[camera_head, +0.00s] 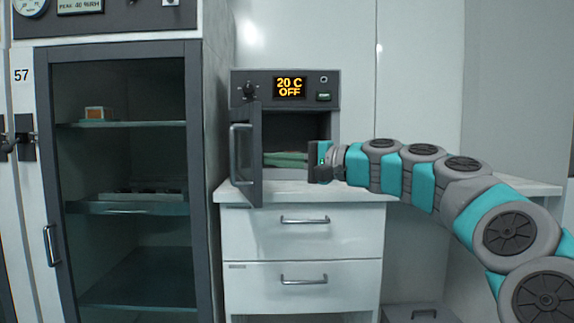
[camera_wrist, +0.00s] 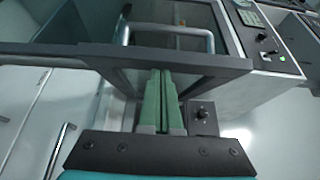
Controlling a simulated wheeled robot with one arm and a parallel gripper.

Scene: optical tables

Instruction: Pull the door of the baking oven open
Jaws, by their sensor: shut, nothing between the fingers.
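The baking oven (camera_head: 285,90) is a grey box on the white counter, its display reading 20 C OFF. Its dark-framed door (camera_head: 256,160) stands well open, swung out at the left, with a bar handle (camera_head: 235,153) on its outer face. My gripper (camera_head: 268,159) has its green fingers shut and empty, pointing left across the oven opening at the door's inner side. In the wrist view the closed fingertips (camera_wrist: 161,74) lie close to the door's frame (camera_wrist: 185,65); I cannot tell whether they touch. The handle (camera_wrist: 165,28) shows beyond the frame there. Part of the oven's interior is hidden by the door.
White drawers (camera_head: 300,242) are below the counter (camera_head: 355,193). The counter to the right of the oven is clear, with my arm above it.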

